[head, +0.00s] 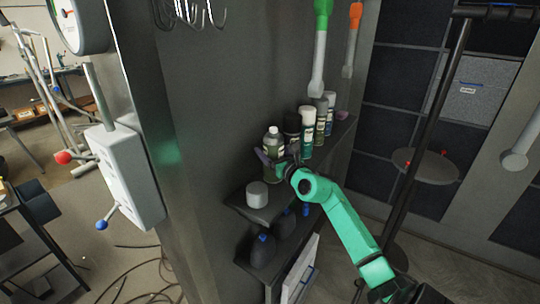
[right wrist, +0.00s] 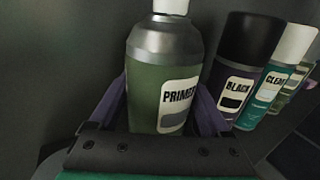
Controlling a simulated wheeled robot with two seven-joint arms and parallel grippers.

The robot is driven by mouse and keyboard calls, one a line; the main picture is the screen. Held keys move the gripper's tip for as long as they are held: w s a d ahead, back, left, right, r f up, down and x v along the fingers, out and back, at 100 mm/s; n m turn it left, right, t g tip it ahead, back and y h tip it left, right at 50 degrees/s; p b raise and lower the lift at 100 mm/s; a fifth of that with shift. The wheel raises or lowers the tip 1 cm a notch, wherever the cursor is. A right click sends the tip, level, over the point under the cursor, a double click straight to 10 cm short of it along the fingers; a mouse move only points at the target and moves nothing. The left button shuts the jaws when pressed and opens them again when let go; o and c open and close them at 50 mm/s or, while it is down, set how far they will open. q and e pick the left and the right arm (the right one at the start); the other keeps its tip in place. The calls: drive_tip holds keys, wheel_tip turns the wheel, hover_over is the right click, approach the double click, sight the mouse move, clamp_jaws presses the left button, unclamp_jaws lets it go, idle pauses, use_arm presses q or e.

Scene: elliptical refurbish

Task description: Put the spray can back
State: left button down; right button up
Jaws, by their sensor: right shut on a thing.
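A green spray can with a grey shoulder, a pale cap and a label reading PRIMER (right wrist: 168,75) fills the middle of the right wrist view. In the head view this primer can (head: 273,142) stands upright at the near end of a row of cans on the dark shelf (head: 252,212). My right gripper (head: 272,158) is shut on the primer can, with one finger on each side of its body. The can's base is hidden behind the gripper, so I cannot tell whether it touches the shelf. My left gripper is in neither view.
A black-capped can labelled BLACK (right wrist: 243,65) stands close right of the primer, with a can labelled CLEAR (right wrist: 277,80) beyond. A grey-white jar (head: 257,194) sits at the shelf's near end. Dark bottles (head: 258,248) stand on a lower shelf. A dark wall is behind.

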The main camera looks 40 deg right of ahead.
drive_tip(key=shift+w+f, duration=0.1)
drive_tip(key=shift+f, duration=0.7)
drive_tip(key=shift+w, duration=0.15)
drive_tip(key=shift+f, duration=0.2)
drive_tip(key=o, duration=1.4)
drive_tip(key=shift+a, duration=0.1)
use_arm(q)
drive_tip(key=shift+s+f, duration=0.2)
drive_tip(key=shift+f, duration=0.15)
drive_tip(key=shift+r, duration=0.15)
use_arm(e)
drive_tip(key=shift+r, duration=0.15)
drive_tip(key=s, duration=0.3)
drive_tip(key=s+a, duration=0.1)
drive_tip(key=s, duration=0.3)
drive_tip(key=s+a+b, duration=0.1)
drive_tip(key=s, duration=0.3)
drive_tip(key=shift+s, duration=0.2)
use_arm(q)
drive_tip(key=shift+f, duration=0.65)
use_arm(e)
drive_tip(key=shift+s+a, duration=0.1)
drive_tip(key=shift+s, duration=0.2)
